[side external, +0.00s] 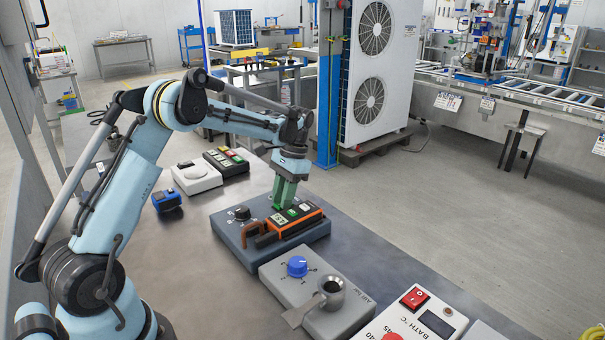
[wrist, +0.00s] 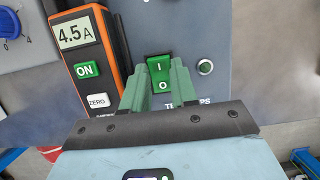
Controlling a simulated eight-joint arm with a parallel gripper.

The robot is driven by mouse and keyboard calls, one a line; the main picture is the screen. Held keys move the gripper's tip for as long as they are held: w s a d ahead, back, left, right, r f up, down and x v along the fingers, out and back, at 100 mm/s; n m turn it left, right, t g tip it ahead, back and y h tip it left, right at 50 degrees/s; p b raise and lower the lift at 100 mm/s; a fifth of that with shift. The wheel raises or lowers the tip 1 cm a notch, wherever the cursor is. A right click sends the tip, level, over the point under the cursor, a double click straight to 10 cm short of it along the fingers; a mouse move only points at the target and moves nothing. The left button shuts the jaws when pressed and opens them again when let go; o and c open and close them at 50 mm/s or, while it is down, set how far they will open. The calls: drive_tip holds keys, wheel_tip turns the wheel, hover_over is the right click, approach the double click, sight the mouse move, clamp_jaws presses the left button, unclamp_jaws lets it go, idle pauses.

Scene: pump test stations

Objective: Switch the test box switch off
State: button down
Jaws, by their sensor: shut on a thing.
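The test box (side external: 221,230) is a blue-grey box on the bench, and its panel (wrist: 215,35) fills the middle of the wrist view. Its switch (wrist: 160,70) is a green rocker marked I at the top and O at the bottom. My gripper (wrist: 160,88) has its two green fingers closed on either side of the rocker's lower part. In the side view my gripper (side external: 284,193) points down onto the box and hides the switch. The tilt of the rocker is hard to tell. Lettering below the switch is partly hidden by the fingers.
An orange clamp meter (side external: 290,222) lies on the box; it reads 4.5 A in the wrist view (wrist: 83,60), close left of my fingers. A round indicator (wrist: 205,67) is right of the switch. A grey box with a blue knob (side external: 297,266) stands nearby.

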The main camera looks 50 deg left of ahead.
drive_tip(key=c, duration=1.2)
unclamp_jaws()
drive_tip(key=shift+o, duration=0.2)
drive_tip(key=shift+r, duration=0.1)
drive_tip(key=v, duration=1.2)
